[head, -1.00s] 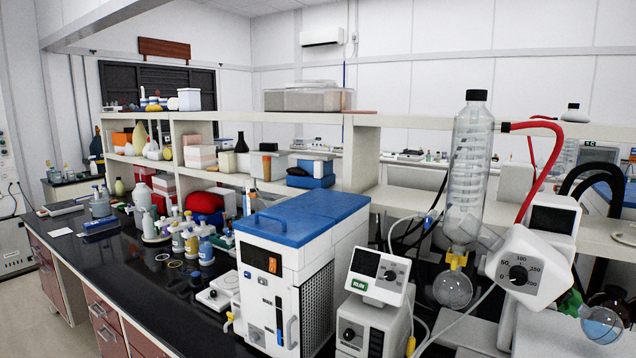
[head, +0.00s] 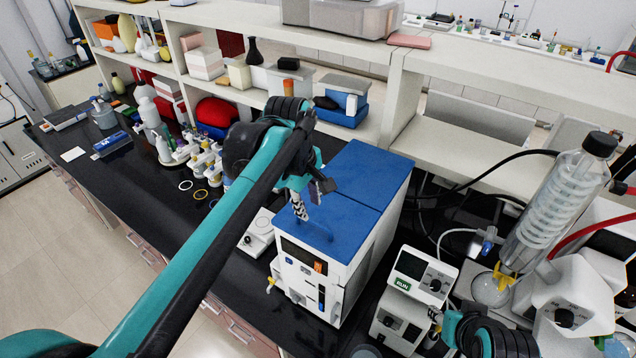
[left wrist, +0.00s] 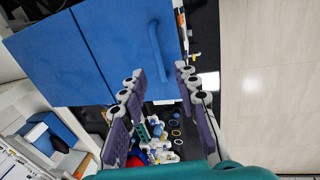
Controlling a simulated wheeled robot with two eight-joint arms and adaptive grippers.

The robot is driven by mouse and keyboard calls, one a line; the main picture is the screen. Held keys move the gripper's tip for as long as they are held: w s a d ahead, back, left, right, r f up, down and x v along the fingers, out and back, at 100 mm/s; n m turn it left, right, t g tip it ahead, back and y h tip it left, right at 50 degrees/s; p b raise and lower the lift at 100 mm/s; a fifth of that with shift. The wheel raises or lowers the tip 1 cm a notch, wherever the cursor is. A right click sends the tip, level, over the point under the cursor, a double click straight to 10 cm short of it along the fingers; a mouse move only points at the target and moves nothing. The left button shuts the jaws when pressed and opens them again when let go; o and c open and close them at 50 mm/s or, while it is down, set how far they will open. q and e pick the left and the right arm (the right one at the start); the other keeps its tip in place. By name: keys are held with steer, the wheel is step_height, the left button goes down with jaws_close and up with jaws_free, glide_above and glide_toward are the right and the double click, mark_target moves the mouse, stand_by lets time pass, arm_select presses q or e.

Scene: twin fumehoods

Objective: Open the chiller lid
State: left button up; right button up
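The chiller (head: 310,290) is a white box on the black bench, with a blue top split by a seam. Its blue lid (head: 318,212) lies flat and shut. The blue lid handle (left wrist: 157,50) shows clearly in the left wrist view; in the head view it is partly hidden. My left gripper (head: 303,207) is over the front part of the lid, pointing down. In the left wrist view its two fingers (left wrist: 162,72) are apart, with the handle seen just beyond their tips. My right gripper (head: 438,316) is partly seen at the lower right; its fingers are unclear.
A white control unit (head: 420,275) stands right of the chiller, with glassware (head: 560,195) beyond it. Several bottles (head: 200,155) and a small white device (head: 258,232) lie left of the chiller. A shelf (head: 450,130) runs behind.

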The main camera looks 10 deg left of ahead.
mark_target(313, 222)
arm_select(q)
steer(key=f, duration=0.2)
steer(key=w+f, duration=0.1)
steer(key=f, duration=0.1)
steer(key=w+f+p, duration=0.1)
steer(key=f, duration=0.2)
steer(key=shift+d, duration=0.15)
steer(key=shift+s, duration=0.15)
jaws_close()
